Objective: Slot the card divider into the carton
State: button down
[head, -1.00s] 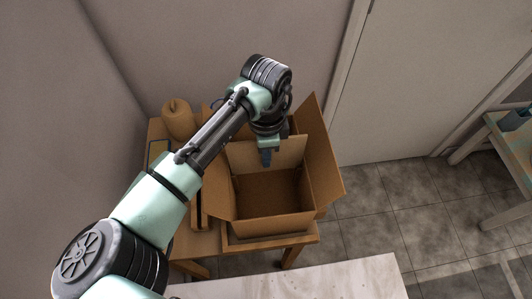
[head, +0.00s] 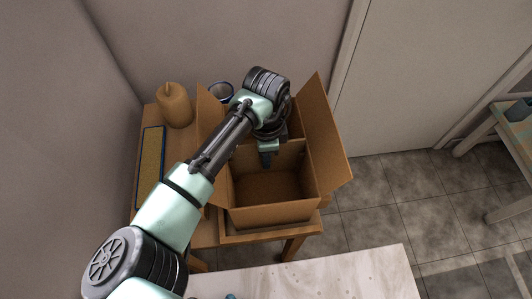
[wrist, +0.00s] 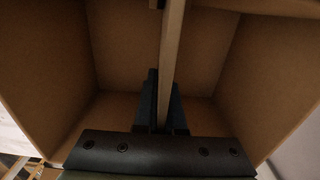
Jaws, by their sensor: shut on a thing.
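The open brown carton (head: 270,215) stands on a small wooden table, its flaps spread outward. My gripper (head: 266,160) points down inside the carton and is shut on the card divider (head: 288,157), a thin brown panel standing upright across the interior. In the wrist view, the divider (wrist: 172,55) shows edge-on between the fingers of my gripper (wrist: 165,90), with carton walls (wrist: 45,80) on both sides. The divider's top edge sits below the carton's rim. Its lower edge is hidden, so I cannot tell whether it touches the floor of the carton.
On the wooden table (head: 205,236), left of the carton, are a tan rounded jar (head: 175,106) and a flat blue-edged tray (head: 150,168). A grey bowl (head: 221,92) stands behind the carton. A pale counter (head: 330,275) is in front. Another table (head: 505,140) stands far right.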

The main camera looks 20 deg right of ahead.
aim_at(266, 171)
jog(key=shift+f+b, duration=0.85)
jog(key=shift+f, duration=0.85)
jog(key=c, duration=0.9)
grip_release()
jog(key=shift+r, duration=0.15)
notch_tip(266, 171, up, 13)
jog(key=shift+f+p, duration=0.15)
jog(key=shift+p, duration=0.35)
jog(key=shift+d, duration=0.1)
